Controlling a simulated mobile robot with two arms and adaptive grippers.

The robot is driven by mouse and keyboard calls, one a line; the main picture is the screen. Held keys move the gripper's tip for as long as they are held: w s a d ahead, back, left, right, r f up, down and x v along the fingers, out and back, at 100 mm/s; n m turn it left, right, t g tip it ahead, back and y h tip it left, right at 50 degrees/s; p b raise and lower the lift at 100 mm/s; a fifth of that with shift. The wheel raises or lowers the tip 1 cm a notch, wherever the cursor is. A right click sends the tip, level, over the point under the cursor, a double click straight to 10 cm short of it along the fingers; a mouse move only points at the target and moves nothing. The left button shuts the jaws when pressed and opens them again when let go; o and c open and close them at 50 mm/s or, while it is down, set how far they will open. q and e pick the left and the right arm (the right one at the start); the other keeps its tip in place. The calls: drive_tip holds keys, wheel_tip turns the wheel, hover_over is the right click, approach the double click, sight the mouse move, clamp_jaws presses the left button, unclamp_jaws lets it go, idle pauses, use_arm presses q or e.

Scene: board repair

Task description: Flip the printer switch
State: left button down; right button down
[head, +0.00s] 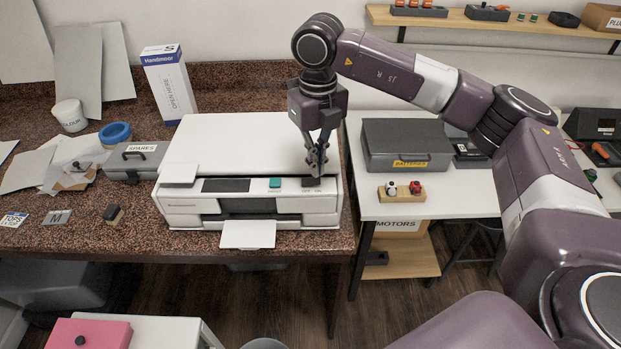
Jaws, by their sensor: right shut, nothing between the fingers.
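The white printer (185,207) stands on the speckled brown counter, with a dark display, a green button (275,183) and an output tray (248,235) at its front. The "OFF ON" marking (313,191) is at the right of its front panel. My right gripper (317,172) is shut and empty, pointing down at the printer's front right, just above and behind that marking. The switch itself is hidden by the fingers, so its position and whether they touch it cannot be told. My left gripper is not in view.
Left of the printer are a grey SPARES case (137,162), a blue tape roll (115,133) and a tall box (171,84). Right, on a white table, are a grey BATTERIES case (407,140) and a wooden block with two knobs (402,191). A shelf (470,22) hangs behind.

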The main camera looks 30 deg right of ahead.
sight(317, 180)
drive_tip(key=shift+f+b, duration=1)
drive_tip(key=shift+f, duration=0.3)
idle(0.9)
drive_tip(key=shift+s+r, duration=0.1)
drive_tip(key=shift+r, duration=0.05)
drive_tip(key=shift+r+p, duration=0.75)
drive_tip(key=shift+r, duration=0.15)
drive_tip(key=shift+r+p, duration=1.45)
drive_tip(key=shift+r, duration=1.1)
drive_tip(key=shift+f, duration=0.1)
